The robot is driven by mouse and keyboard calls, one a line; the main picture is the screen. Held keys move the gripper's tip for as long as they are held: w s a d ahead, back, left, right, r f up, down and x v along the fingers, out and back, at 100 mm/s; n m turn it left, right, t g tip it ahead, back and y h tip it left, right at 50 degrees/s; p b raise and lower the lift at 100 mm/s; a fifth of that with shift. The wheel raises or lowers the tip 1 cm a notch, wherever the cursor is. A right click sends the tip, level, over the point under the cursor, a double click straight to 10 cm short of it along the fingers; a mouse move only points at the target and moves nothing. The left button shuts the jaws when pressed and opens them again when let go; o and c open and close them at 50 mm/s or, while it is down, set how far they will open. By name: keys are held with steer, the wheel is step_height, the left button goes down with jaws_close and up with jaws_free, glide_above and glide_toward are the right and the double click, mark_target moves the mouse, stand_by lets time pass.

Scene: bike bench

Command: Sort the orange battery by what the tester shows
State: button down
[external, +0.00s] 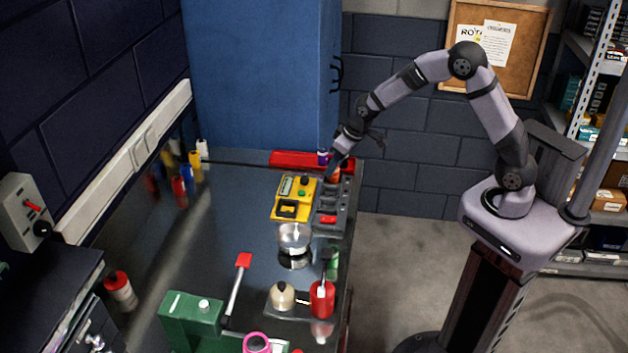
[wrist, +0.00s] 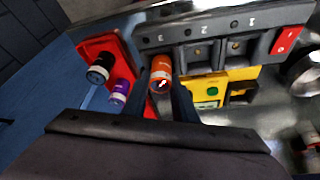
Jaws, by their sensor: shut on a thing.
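The orange battery (wrist: 161,68) stands between the fingers of my gripper (wrist: 163,82), which is shut on it. In the external view my gripper (external: 335,166) points down at the far end of the grey numbered holder (external: 345,197), and a bit of orange shows below it. In the wrist view the battery is at the end bay of the holder (wrist: 222,28), near number 3; I cannot tell if it is seated or held above. The yellow tester (external: 293,197) lies left of the holder, with a green button (external: 302,193); its display is too small to read.
A red tray (external: 290,158) behind the tester holds a purple battery (wrist: 119,92) and a dark battery (wrist: 98,74). A metal bowl (external: 294,238) stands in front of the tester. Several bottles line the wall side. The bench's middle left is clear.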

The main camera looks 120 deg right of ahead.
steer(key=shift+f+b, duration=0.4)
steer(key=shift+f, duration=0.15)
steer(key=c, duration=1.7)
jaws_free()
steer(key=shift+p+v, duration=3.7)
steer(key=shift+v, duration=1.85)
steer(key=shift+a+f, duration=0.1)
steer(key=shift+f, duration=0.05)
